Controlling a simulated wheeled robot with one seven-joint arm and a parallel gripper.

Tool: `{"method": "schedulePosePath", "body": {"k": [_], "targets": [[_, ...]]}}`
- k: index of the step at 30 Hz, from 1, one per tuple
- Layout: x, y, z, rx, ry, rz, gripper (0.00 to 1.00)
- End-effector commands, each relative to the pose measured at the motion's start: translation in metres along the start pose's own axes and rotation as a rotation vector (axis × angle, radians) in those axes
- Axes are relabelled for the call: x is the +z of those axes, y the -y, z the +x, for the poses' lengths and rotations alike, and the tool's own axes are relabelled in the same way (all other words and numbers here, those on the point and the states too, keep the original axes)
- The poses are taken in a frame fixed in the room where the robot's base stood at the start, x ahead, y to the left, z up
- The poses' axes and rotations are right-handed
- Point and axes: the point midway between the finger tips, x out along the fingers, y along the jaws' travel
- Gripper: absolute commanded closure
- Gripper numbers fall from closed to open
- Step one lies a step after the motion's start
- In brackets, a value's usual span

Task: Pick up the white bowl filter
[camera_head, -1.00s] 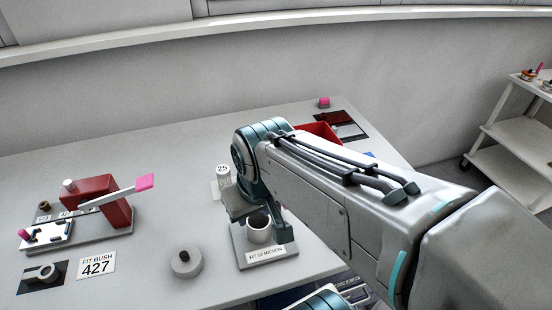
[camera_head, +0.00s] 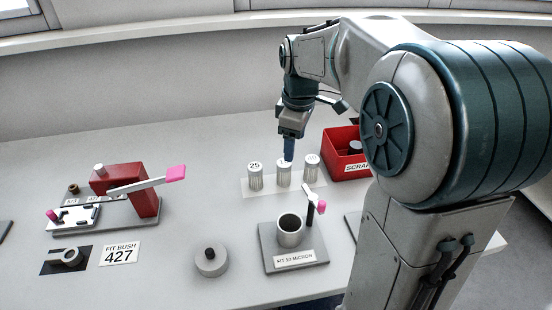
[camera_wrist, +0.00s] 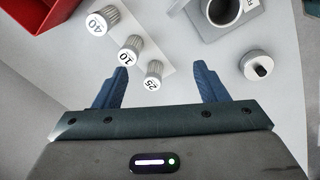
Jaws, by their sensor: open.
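Three white ribbed filters stand upright in a row on a pale mat (camera_head: 244,188): one marked 25 (camera_head: 255,179), a middle one (camera_head: 283,177) and a right one (camera_head: 311,174). The wrist view shows them marked 25 (camera_wrist: 153,76), 10 (camera_wrist: 130,53) and 40 (camera_wrist: 100,22). My gripper (camera_head: 288,151) is over the row, in front of the middle filter's top in the head view. Its fingers (camera_wrist: 160,70) are apart and empty. In the wrist view the 25 filter shows between them, the 10 filter near the left fingertip. I cannot tell the height gap.
An open cup (camera_head: 290,232) stands on a grey base labelled FIT 10 MICRON, with a pink-tipped lever (camera_head: 318,204) beside it. A round grey cap (camera_head: 211,264) lies left. A red scrap bin (camera_head: 342,169) is right of the filters. A red lever press (camera_head: 130,188) stands left.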

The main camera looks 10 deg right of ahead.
Motion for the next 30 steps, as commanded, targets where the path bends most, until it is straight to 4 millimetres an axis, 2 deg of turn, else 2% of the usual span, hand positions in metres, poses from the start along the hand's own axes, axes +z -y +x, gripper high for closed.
{"method": "schedulePosePath", "body": {"k": [1, 6, 12, 17, 27, 30], "targets": [[-0.009, -0.014, 0.013, -0.016, 0.009, -0.075, 0.34], [-0.031, -0.05, 0.039, -0.059, 0.025, -0.321, 0.34], [-0.046, -0.074, 0.06, -0.091, 0.03, -0.503, 0.34], [-0.05, -0.079, 0.072, -0.101, 0.03, -0.554, 0.34], [-0.047, -0.074, 0.134, -0.103, 0.03, -0.556, 0.34], [-0.046, -0.073, 0.145, -0.102, 0.031, -0.556, 0.34]]}}
